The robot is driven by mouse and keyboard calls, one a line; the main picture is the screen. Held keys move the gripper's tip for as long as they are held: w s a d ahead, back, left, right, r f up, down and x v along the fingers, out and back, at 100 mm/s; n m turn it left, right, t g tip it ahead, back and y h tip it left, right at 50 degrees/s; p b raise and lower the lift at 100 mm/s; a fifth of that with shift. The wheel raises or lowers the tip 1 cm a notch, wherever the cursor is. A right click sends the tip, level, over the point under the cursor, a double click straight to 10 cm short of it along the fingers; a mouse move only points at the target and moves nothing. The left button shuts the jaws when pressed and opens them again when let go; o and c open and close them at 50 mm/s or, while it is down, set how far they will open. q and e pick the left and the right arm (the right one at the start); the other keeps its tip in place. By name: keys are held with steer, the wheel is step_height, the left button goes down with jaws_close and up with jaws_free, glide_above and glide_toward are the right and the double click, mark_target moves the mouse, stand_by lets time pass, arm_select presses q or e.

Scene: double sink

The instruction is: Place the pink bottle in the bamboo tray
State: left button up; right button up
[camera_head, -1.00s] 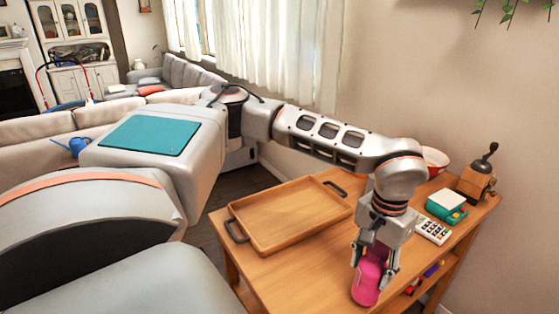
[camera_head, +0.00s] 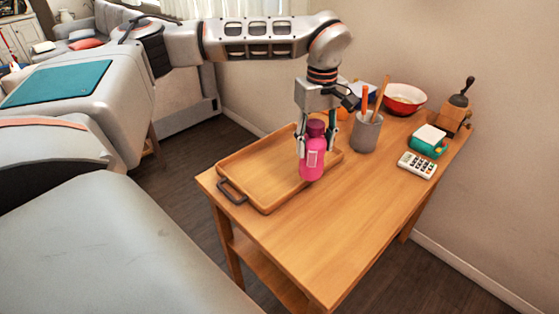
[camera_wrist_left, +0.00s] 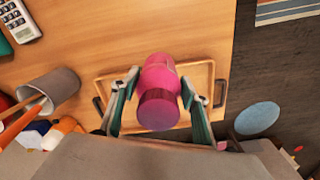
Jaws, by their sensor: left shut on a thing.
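The pink bottle (camera_head: 312,158) is upright in my left gripper (camera_head: 318,146), with a finger on each side of it. In the head view the bottle overlaps the right part of the bamboo tray (camera_head: 247,203). I cannot tell how far its base is above the tray or table. In the left wrist view the bottle (camera_wrist_left: 160,78) sits between the two fingers (camera_wrist_left: 160,97), its dark cap toward the camera. The tray (camera_wrist_left: 208,70) shows behind it, partly hidden. My right gripper is not in view.
A grey cup with utensils (camera_head: 366,133) stands right of the tray. Behind it is a red bowl (camera_head: 405,100). A calculator (camera_head: 417,165), a teal-and-white item (camera_head: 428,142) and a grinder (camera_head: 456,110) are at the right. The table's front is clear (camera_head: 320,240).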

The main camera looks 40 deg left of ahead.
arm_select(q)
steer(key=w+a+r+n+p, duration=0.1)
steer(key=a+r+n, duration=0.5)
steer(key=a+n, duration=0.5)
steer(key=w+a+r+n, duration=0.2)
steer(key=a+r+n, duration=0.45)
steer(key=n, duration=0.85)
step_height(320, 180, down, 20)
steer(key=shift+a, duration=0.45)
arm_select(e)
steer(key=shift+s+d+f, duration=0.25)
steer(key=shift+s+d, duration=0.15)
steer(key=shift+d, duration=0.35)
arm_select(q)
steer(key=shift+s, duration=0.15)
steer(key=shift+f, duration=0.15)
steer(key=o, duration=1.1)
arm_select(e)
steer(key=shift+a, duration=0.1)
